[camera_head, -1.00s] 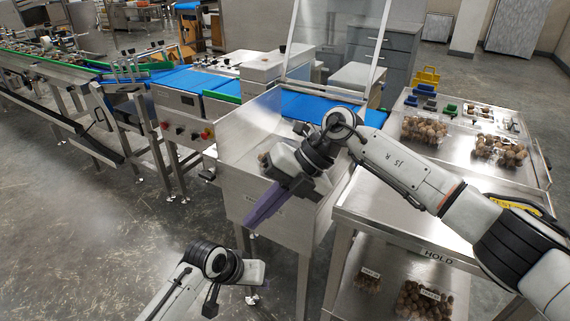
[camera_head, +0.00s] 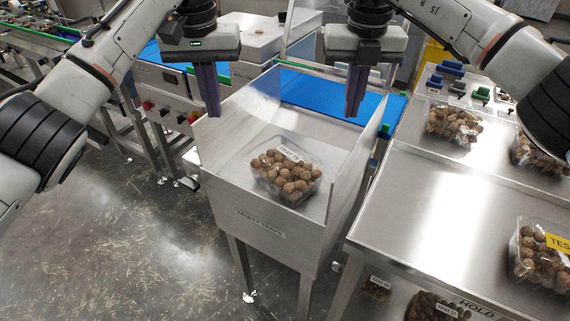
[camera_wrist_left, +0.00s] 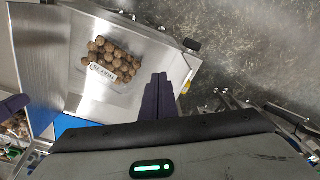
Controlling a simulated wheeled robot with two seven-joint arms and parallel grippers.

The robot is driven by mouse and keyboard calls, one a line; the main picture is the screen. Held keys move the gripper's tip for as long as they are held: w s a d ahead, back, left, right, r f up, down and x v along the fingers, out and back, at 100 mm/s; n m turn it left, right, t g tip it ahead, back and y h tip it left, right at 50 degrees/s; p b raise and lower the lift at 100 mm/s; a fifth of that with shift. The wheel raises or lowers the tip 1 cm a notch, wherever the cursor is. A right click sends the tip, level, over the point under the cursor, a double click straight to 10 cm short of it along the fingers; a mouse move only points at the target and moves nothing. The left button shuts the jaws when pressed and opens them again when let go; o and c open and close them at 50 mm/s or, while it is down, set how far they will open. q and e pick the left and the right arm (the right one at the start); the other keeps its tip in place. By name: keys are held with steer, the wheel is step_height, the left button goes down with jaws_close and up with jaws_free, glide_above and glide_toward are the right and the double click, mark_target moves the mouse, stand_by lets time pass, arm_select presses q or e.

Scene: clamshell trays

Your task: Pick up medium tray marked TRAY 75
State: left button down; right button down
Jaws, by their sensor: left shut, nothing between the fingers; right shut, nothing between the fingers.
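A clear clamshell tray (camera_head: 285,172) of brown round nuts lies in the steel bin (camera_head: 262,218), with a white label on top. In the left wrist view the tray (camera_wrist_left: 112,64) shows its label upside down; it appears to read TRAY 75. My left gripper (camera_head: 211,112) is shut and empty above the bin's left side, fingers down. Its purple fingers also show in the left wrist view (camera_wrist_left: 158,98), apart from the tray. My right gripper (camera_head: 354,113) is shut and empty above the bin's right side, fingers down.
A steel table (camera_head: 430,215) at the right holds other filled clamshells, one with a yellow label (camera_head: 540,258). More trays (camera_head: 436,308) sit on its lower shelf.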

arm_select(q)
steer(key=shift+s, duration=0.25)
arm_select(e)
steer(key=shift+s, duration=0.25)
